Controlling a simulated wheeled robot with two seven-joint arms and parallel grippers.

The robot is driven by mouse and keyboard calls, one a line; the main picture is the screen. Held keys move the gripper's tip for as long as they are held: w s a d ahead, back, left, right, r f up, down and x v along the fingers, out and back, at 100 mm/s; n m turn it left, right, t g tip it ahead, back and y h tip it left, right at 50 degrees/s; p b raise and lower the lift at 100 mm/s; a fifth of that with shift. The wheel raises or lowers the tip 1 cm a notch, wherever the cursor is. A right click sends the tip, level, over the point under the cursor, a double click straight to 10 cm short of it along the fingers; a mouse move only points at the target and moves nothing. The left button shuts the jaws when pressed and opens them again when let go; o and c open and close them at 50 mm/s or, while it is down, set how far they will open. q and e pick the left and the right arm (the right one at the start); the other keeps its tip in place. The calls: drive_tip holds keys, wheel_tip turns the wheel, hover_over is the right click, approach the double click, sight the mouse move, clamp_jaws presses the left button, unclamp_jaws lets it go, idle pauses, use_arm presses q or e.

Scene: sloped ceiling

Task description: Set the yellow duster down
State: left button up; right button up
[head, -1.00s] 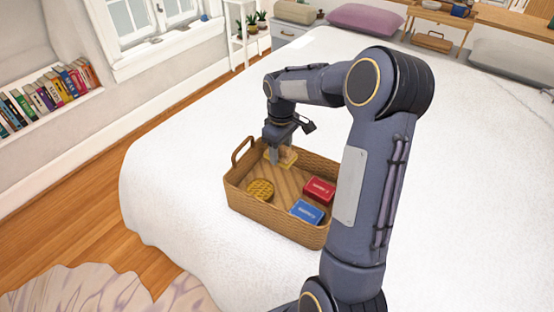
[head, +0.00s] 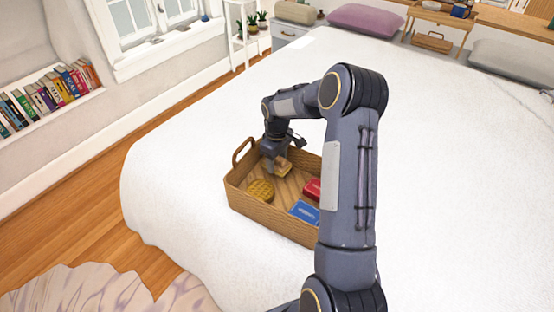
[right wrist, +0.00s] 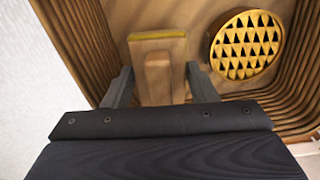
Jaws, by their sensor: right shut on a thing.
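The yellow duster (head: 285,169) has a wooden handle and a yellow edge. It is in my right gripper (head: 275,164), inside the wicker basket (head: 262,211) near its back left. In the right wrist view the duster (right wrist: 158,38) lies between the two fingers, with its handle toward the camera. I cannot tell whether it touches the basket floor. My left gripper is not in view.
The basket stands on a white bed (head: 180,170). It also holds a round yellow patterned thing (head: 261,190), a red box (head: 312,188) and a blue box (head: 304,212). Its floor is bare between the duster and the boxes.

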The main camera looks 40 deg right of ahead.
drive_tip(key=shift+f+b, duration=0.4)
drive_tip(key=shift+f, duration=0.25)
drive_tip(key=o, duration=0.7)
drive_tip(key=shift+r, duration=0.1)
wheel_tip(320, 180, up, 13)
drive_tip(key=s+a+r+t, duration=0.1)
drive_tip(key=s+a+r, duration=0.4)
drive_tip(key=r, duration=0.1)
drive_tip(key=s+a+m+t+y, duration=0.2)
drive_tip(key=s+a, duration=0.6)
drive_tip(key=s, duration=0.3)
drive_tip(key=s+a+m+t+y+p, duration=0.1)
drive_tip(key=s+a+m+t, duration=0.1)
drive_tip(key=s+a, duration=0.6)
drive_tip(key=s+m, duration=0.1)
drive_tip(key=s, duration=0.2)
drive_tip(key=shift+r+t+y, duration=0.3)
drive_tip(key=shift+r+y, duration=0.05)
drive_tip(key=shift+y, duration=0.05)
